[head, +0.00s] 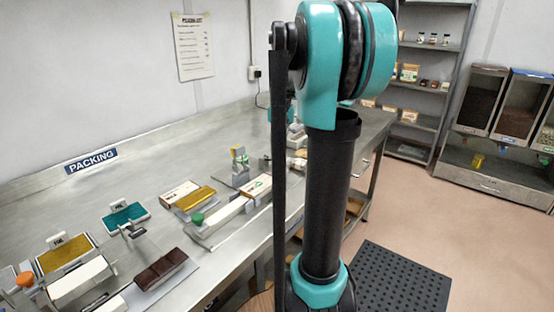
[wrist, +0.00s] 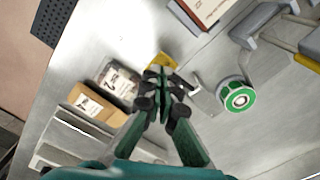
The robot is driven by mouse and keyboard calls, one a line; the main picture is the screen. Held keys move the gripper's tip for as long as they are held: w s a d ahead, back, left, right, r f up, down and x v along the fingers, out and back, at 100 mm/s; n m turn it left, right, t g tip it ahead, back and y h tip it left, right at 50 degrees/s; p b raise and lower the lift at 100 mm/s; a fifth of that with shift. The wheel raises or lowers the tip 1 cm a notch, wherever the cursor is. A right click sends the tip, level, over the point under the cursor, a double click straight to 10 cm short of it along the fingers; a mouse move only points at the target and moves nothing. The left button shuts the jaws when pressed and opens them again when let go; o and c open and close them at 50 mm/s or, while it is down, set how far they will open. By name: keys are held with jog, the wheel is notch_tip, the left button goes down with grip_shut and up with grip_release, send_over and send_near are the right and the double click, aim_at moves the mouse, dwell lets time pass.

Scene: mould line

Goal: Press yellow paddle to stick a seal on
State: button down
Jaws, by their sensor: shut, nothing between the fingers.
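In the wrist view a small yellow paddle (wrist: 161,60) lies just beyond the tips of my gripper (wrist: 162,76). The fingers are closed together, empty, and overlap its near edge in the picture; I cannot tell whether they touch it. A green-and-white roll (wrist: 238,98) stands to the right of the fingers, with a grey metal piece (wrist: 205,97) between it and them. A brown box with a white label (wrist: 95,105) and a clear pack with a label (wrist: 118,80) lie to the left. In the head view my arm hides most of this spot.
In the head view the steel bench (head: 125,185) holds a dark chocolate slab (head: 160,268), a teal tray (head: 124,216) and a yellow tray (head: 63,254). A grey stand with yellow on top (head: 240,165) is further back. A white-and-red box (wrist: 208,10) lies beyond my fingers.

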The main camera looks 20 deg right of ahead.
aim_at(281, 158)
jog(key=shift+r, duration=2.15)
